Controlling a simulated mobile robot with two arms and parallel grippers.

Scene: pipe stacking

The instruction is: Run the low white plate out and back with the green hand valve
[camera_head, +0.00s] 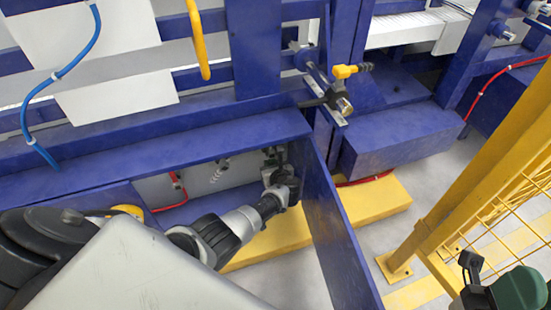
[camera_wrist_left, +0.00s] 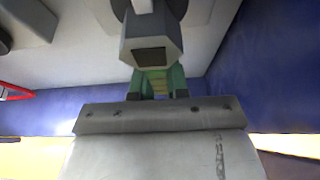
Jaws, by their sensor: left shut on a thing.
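The low white plate (camera_head: 150,190) sits in the recess below the blue beam. It also shows as a pale surface in the left wrist view (camera_wrist_left: 75,65). My left gripper (camera_head: 280,173) is inside the blue frame at the plate's right end. It is shut on the green hand valve (camera_wrist_left: 160,80), which shows green below a grey hexagonal metal part (camera_wrist_left: 150,45). In the head view the valve is mostly hidden by the gripper. The fingertips are hard to make out in both views.
A blue upright panel (camera_head: 340,235) stands close right of my left gripper. A yellow beam (camera_head: 375,205) lies low behind it. A red lever (camera_head: 176,180) and a small coil fitting (camera_head: 219,170) are on the plate. A yellow mesh fence (camera_head: 490,220) stands at right.

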